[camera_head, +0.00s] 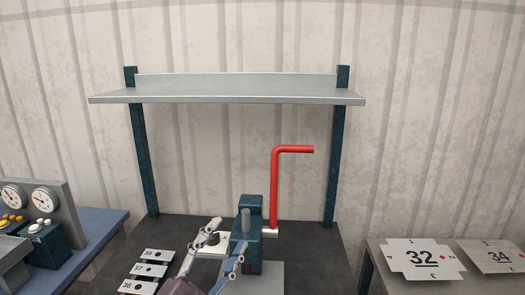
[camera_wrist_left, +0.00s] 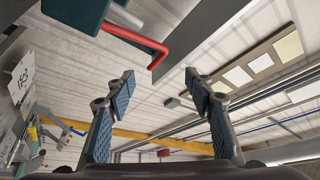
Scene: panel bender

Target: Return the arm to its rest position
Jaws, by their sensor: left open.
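My left gripper (camera_head: 225,250) comes up from the bottom middle in the head view, with its fingers spread in front of the dark green bender block (camera_head: 247,250). In the left wrist view the two blue-padded fingers (camera_wrist_left: 160,88) stand wide apart with nothing between them. The red bent handle (camera_head: 274,190) rises from the bender's right side and turns right at its top. The handle also shows above the fingers in the left wrist view (camera_wrist_left: 135,38), apart from them. I cannot tell whether a finger touches the bender block. My right gripper is not in view.
A grey shelf (camera_head: 225,96) on dark posts stands over the dark table (camera_head: 325,250). Numbered plates (camera_head: 148,270) lie at the table's left. A control panel with gauges (camera_head: 45,205) is at far left. Sheets marked 32 (camera_head: 420,258) and 34 (camera_head: 495,256) lie on the right table.

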